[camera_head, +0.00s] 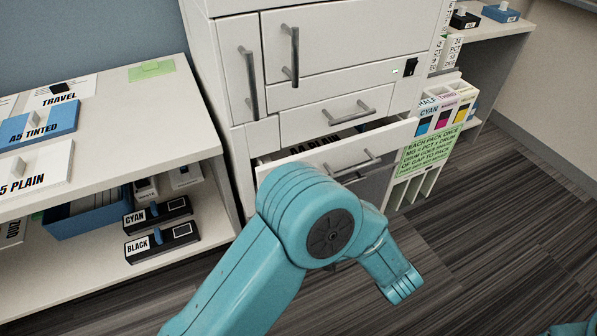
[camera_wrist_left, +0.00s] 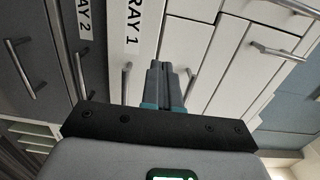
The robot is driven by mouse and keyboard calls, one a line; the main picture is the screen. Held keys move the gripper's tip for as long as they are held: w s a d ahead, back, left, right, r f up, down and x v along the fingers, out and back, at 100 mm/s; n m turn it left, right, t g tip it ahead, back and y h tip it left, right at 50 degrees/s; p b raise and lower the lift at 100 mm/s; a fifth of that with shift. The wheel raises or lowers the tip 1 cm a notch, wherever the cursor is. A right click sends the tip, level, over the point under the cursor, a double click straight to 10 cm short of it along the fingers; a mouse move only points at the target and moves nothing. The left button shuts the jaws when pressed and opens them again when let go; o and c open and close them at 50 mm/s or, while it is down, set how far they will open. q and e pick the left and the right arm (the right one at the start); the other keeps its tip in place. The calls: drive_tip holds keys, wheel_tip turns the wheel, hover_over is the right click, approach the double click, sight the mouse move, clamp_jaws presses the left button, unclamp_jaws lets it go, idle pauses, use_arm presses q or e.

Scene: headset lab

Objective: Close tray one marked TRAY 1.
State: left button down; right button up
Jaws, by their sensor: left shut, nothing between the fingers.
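Tray one (camera_head: 395,137) is a white drawer pulled out from the white cabinet in the head view, with its front standing off the body and contents showing behind it. Its handle (camera_head: 357,163) is partly covered by my left arm. In the left wrist view the TRAY 1 label (camera_wrist_left: 127,45) and a metal handle (camera_wrist_left: 126,85) are on its white front. My left gripper (camera_wrist_left: 164,68) is shut and empty, pointing at the white fronts just right of that handle. Contact cannot be told. The gripper is not clear in the head view. My right gripper is out of view.
A closed drawer (camera_head: 335,116) sits just above tray one. The grey TRAY 2 front (camera_wrist_left: 67,15) is beside it in the wrist view. A shelf unit (camera_head: 110,105) with cartridges stands left. A green sign (camera_head: 425,150) and cartridge rack are right. Floor (camera_head: 480,220) is free.

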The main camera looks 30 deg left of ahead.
sight(311, 156)
use_arm(q)
drive_tip(key=shift+m+t, duration=0.3)
drive_tip(key=shift+t, duration=0.1)
drive_tip(key=x, duration=0.4)
drive_tip(key=w+b+x, duration=0.1)
drive_tip(key=x, duration=0.2)
drive_tip(key=d+f+b+x, duration=0.1)
drive_tip(key=x, duration=0.3)
drive_tip(key=shift+w+a+f, duration=0.1)
drive_tip(key=shift+w+a, duration=0.05)
drive_tip(key=shift+w, duration=0.3)
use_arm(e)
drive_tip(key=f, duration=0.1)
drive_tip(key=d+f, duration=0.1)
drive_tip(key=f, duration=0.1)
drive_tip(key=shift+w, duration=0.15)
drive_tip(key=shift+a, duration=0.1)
use_arm(q)
drive_tip(key=b+x, duration=0.1)
drive_tip(key=x, duration=0.1)
drive_tip(key=b+x, duration=0.1)
drive_tip(key=x, duration=0.1)
drive_tip(key=shift+f, duration=0.25)
drive_tip(key=shift+r, duration=0.25)
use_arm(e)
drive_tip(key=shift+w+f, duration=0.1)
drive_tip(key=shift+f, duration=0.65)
